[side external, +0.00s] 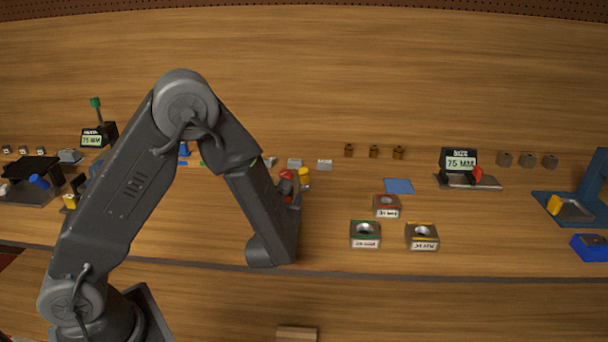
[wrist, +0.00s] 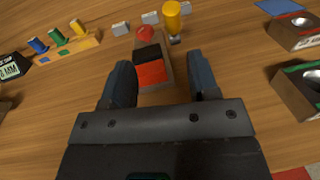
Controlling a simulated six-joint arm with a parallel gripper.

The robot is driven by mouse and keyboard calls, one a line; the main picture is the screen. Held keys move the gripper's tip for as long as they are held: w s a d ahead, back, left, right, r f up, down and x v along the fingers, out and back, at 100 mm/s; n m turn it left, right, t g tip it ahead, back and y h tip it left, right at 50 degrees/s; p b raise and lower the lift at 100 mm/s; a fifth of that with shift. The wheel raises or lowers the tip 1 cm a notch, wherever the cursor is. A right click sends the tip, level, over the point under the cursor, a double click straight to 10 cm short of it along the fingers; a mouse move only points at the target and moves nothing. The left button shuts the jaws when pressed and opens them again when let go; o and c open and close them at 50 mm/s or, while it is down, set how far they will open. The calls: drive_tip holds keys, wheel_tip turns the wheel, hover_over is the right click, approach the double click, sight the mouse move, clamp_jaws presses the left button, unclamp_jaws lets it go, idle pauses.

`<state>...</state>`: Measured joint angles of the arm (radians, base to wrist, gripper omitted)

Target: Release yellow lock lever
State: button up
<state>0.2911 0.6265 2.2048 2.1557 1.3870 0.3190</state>
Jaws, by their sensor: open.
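A yellow knob-topped lever (wrist: 171,15) stands upright on a short dark stem beside a fixture in the wrist view. It also shows in the side external view (side external: 304,177), close to my gripper. The fixture (wrist: 151,71) has a red front, a black part and a red knob (wrist: 145,31) at its far end. My gripper (wrist: 162,82) is open, its two dark fingers spread to either side of the fixture's near end in the picture. The yellow lever is beyond the fingertips, apart from them. In the side external view my arm partly hides the fixture.
A wooden rack (wrist: 65,47) with blue, green and yellow handles lies to the left. Metal blocks with round bores (side external: 365,233) and a blue pad (side external: 398,186) lie to the right. Small grey blocks (side external: 294,163) stand behind. Another yellow part (side external: 554,205) sits on a blue fixture at far right.

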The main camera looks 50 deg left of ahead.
sight(303, 177)
drive_tip(key=shift+w+d+f+m, duration=0.3)
drive_tip(key=shift+f+m, duration=0.05)
drive_tip(key=shift+m, duration=0.15)
drive_tip(key=shift+w+t+h, duration=0.25)
drive_tip(key=shift+t+h, duration=0.05)
drive_tip(key=x, duration=1.3)
drive_tip(key=shift+w+a, duration=0.15)
drive_tip(key=shift+a, duration=0.05)
clamp_jaws()
